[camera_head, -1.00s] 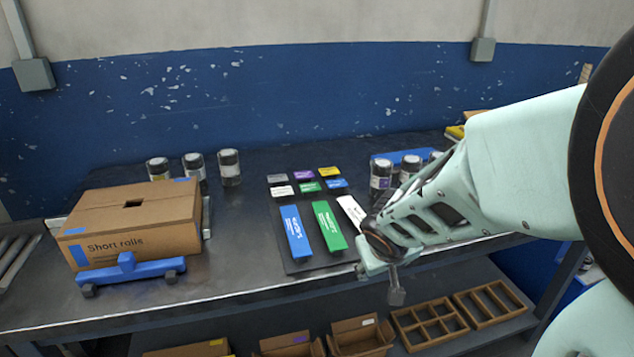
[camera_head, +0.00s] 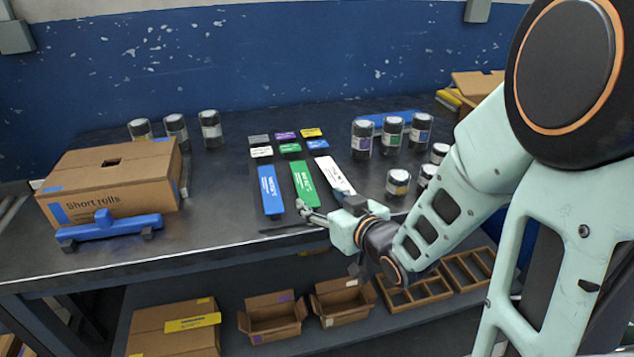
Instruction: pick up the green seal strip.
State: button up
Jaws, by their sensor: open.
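The green seal strip (camera_head: 304,183) lies flat on the dark mat on the bench, with its long side running away from me. A blue strip (camera_head: 269,190) lies to its left and a white strip (camera_head: 332,173) to its right. My gripper (camera_head: 304,212) is open and empty, with its fingers near the front end of the green strip. I cannot tell whether a finger touches the strip. My gripper and wrist hide part of the mat and the front end of the white strip.
Small coloured blocks (camera_head: 289,148) lie behind the strips. Several jars (camera_head: 392,133) stand to the right and more (camera_head: 210,129) at the back left. A "Short rolls" carton (camera_head: 110,185) and a blue tool (camera_head: 108,228) are at left. Open boxes (camera_head: 272,317) sit on the shelf below.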

send_near(303, 182)
jog(key=shift+w+a+f+b, duration=0.35)
jog(key=shift+w+f+b, duration=0.05)
jog(key=shift+w+f, duration=0.1)
jog(key=shift+r+b+x, duration=0.1)
jog(key=shift+b+x, duration=0.15)
jog(key=shift+x, duration=1.3)
jog(key=shift+r+b+x, duration=0.15)
jog(key=shift+b+x, duration=0.05)
jog(key=shift+x, duration=1.4)
jog(key=c, duration=1)
